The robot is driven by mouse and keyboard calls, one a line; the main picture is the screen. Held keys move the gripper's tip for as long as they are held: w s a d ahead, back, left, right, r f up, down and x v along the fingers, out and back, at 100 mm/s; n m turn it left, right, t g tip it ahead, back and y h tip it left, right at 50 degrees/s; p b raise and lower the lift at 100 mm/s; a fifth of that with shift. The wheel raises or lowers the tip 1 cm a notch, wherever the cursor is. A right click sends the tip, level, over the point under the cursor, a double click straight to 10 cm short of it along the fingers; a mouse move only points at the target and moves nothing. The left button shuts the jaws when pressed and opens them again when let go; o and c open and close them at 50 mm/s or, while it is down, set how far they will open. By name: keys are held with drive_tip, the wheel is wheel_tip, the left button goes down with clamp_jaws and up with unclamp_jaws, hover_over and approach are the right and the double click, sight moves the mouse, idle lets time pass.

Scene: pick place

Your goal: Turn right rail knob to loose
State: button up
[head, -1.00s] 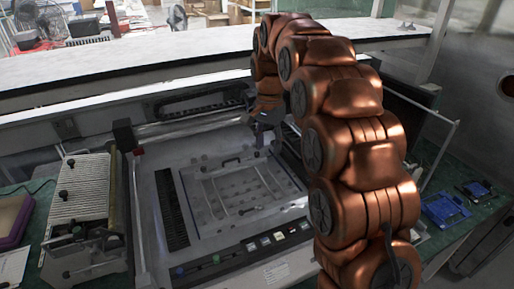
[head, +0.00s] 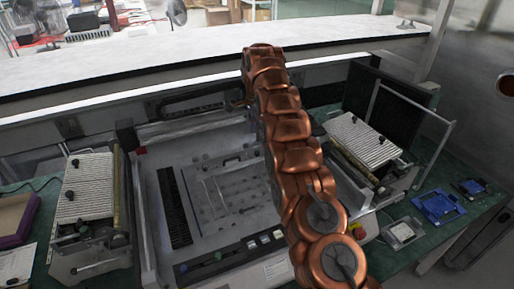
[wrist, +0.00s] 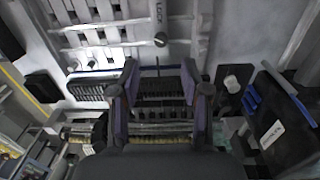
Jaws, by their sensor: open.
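A small round grey knob (wrist: 161,40) shows in the wrist view, beside a slot marked LOCK, on a pale metal surface. I cannot tell whether it is the right rail knob. My gripper (wrist: 160,84) is open, with its two dark fingers apart and nothing seen between them. The knob is above the gap between the fingertips in the picture, apart from them. In the head view, my arm covers the right part of the central machine (head: 215,165), and my gripper is mostly hidden behind it.
A ribbed-top device (head: 85,190) stands left of the machine, and a similar one (head: 365,140) stands right. Blue trays (head: 437,205) lie on the green bench at right. A long white shelf (head: 150,75) runs behind. A dark block (wrist: 285,110) is right of my fingers.

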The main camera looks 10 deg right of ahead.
sight(257, 152)
drive_tip(key=shift+f+b, duration=1.45)
drive_tip(key=shift+f, duration=2.55)
drive_tip(key=shift+c, duration=0.4)
clamp_jaws()
